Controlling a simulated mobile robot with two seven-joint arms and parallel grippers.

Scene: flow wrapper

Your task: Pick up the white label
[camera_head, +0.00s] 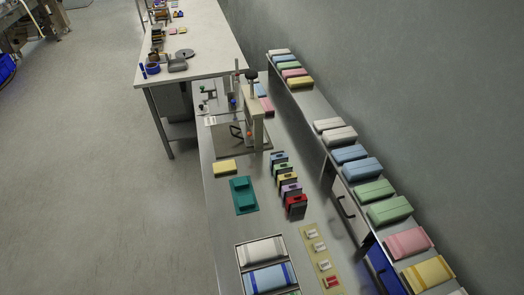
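A tan strip (315,258) on the near part of the metal bench carries several small pieces in a row. The upper ones look white, such as the small white piece (312,233) at its far end, and the lowest piece (331,282) is red and white. These may be labels; their print is too small to read. Another small white piece (210,121) lies flat near the bench's left edge. I cannot tell which one is the white label. Neither of my grippers is in view.
A tray (239,259) of wrapped packs, a green fixture (243,195), a yellow block (224,167) and a row of coloured holders (288,184) stand on the bench. An upright press (252,120) stands behind. A shelf of coloured packs (350,153) runs along the right.

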